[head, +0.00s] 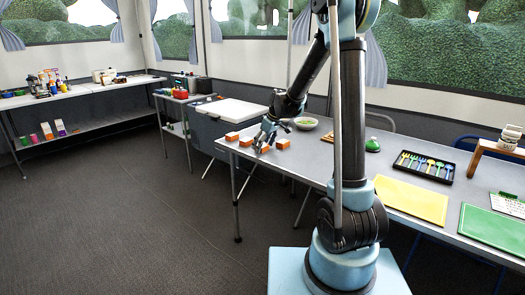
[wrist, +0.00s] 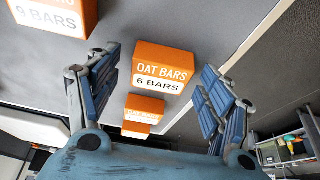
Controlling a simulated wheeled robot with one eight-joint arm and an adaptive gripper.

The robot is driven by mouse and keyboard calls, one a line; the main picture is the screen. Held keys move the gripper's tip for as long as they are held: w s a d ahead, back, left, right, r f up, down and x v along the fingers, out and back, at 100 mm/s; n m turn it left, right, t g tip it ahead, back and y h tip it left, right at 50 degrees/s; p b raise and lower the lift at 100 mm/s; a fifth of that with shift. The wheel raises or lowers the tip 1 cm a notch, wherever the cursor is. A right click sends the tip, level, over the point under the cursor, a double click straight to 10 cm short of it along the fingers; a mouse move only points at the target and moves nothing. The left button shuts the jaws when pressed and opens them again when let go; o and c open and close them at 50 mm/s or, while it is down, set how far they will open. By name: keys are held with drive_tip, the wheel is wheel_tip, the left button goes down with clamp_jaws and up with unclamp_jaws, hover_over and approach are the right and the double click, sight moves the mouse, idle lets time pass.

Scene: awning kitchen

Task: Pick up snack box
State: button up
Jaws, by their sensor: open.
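Several orange-and-white snack boxes stand along the far end of the grey table, among them a left box (head: 232,136) and a right box (head: 282,144) in the head view. My gripper (head: 267,134) is over this group, its fingers spread. In the wrist view, my open gripper (wrist: 160,66) has a box reading "OAT BARS 6 BARS" (wrist: 162,67) between its blue finger pads in the picture, with nothing visibly gripped. A smaller-looking orange box (wrist: 143,108) shows behind it, with another beyond. A box reading "9 BARS" (wrist: 55,16) is at upper left.
A bowl (head: 304,123) stands just right of the boxes. Farther right are a green domed object (head: 372,145), a dark cutlery tray (head: 424,167), a yellow board (head: 411,200) and a green board (head: 490,226). Open floor lies left of the table.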

drive_tip(key=c, duration=1.1)
drive_tip(key=shift+r, duration=0.1)
drive_tip(key=shift+c, duration=0.2)
